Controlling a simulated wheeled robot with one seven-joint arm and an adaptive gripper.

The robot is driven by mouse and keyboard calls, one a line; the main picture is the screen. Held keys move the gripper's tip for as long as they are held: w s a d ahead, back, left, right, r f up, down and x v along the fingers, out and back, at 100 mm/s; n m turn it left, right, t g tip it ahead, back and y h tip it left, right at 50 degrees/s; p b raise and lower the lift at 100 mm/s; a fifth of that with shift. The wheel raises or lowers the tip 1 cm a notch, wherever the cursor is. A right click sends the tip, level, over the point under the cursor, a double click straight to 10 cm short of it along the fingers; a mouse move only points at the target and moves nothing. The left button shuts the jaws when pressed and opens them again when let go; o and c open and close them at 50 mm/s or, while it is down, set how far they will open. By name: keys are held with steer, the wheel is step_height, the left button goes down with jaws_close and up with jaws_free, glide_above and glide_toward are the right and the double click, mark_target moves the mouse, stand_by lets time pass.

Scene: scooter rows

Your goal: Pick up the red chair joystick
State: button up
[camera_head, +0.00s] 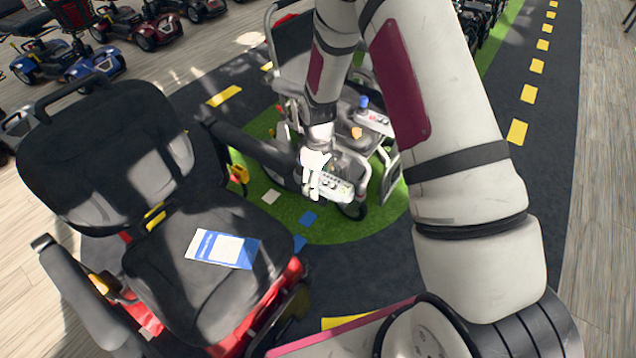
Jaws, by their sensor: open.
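The red chair is the large black-seated power chair with a red base (262,318) at the left front. Its far armrest (255,148) reaches right and ends at a light grey control panel (337,189) with dark buttons. My gripper (312,188) is white and points down at the left end of this panel, with its fingers open. The joystick knob on this panel cannot be made out, and the gripper hides part of the area. I cannot tell whether the fingers touch anything.
A second wheelchair stands behind, with a blue-knobbed joystick (363,102) and a small orange object (356,133). A blue and white leaflet (222,249) lies on the red chair's seat. Scooters (95,60) stand at the upper left. Dark floor on the right is clear.

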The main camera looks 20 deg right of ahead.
steer(key=shift+f, duration=0.1)
steer(key=shift+c, duration=0.6)
jaws_close()
